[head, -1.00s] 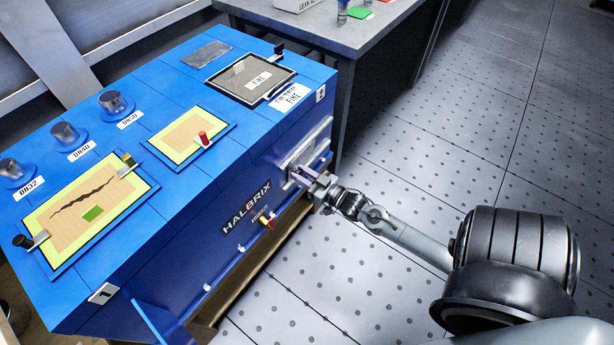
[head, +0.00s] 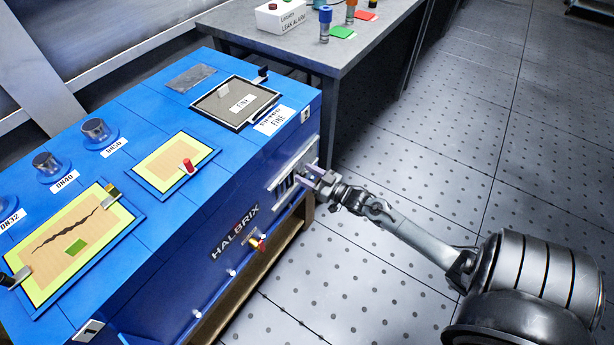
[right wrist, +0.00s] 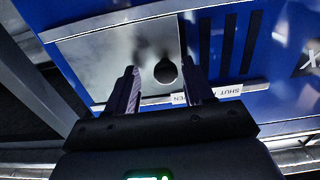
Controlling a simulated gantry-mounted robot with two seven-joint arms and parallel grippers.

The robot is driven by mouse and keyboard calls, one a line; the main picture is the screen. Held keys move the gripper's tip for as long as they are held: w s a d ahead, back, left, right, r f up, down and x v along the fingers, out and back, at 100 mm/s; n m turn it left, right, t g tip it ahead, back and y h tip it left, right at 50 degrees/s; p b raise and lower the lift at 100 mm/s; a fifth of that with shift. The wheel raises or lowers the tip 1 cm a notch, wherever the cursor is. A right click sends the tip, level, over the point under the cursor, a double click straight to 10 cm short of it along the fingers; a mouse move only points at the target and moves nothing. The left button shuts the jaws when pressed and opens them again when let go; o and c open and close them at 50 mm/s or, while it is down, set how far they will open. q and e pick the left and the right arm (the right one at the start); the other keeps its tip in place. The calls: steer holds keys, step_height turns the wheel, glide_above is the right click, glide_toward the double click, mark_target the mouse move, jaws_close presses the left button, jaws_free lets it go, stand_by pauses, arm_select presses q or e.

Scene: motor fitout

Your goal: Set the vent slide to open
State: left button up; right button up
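The vent slide (right wrist: 105,62) is a bare metal plate on the end of the blue unit's front face. Dark vent slots (right wrist: 228,45) show uncovered beside it, and also left of the gripper in the head view (head: 285,186). A dark round knob (right wrist: 165,71) on the plate sits between the fingertips of my right gripper (right wrist: 160,76). The fingers are apart, with a gap visible on the knob's left; contact on its right is unclear. A partly hidden label (right wrist: 228,92) reads SHUT and part of OPEN. In the head view my right gripper (head: 308,177) is at the vent. My left gripper is out of view.
A grey table (head: 360,45) stands behind. The perforated floor (head: 450,130) at right is clear.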

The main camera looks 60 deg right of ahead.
steer(key=shift+a, duration=0.1)
steer(key=shift+s+p, duration=0.3)
steer(key=shift+s, duration=0.15)
steer(key=s+p, duration=0.3)
steer(key=s, duration=0.7)
steer(key=shift+p, duration=0.35)
steer(key=shift+r, duration=0.1)
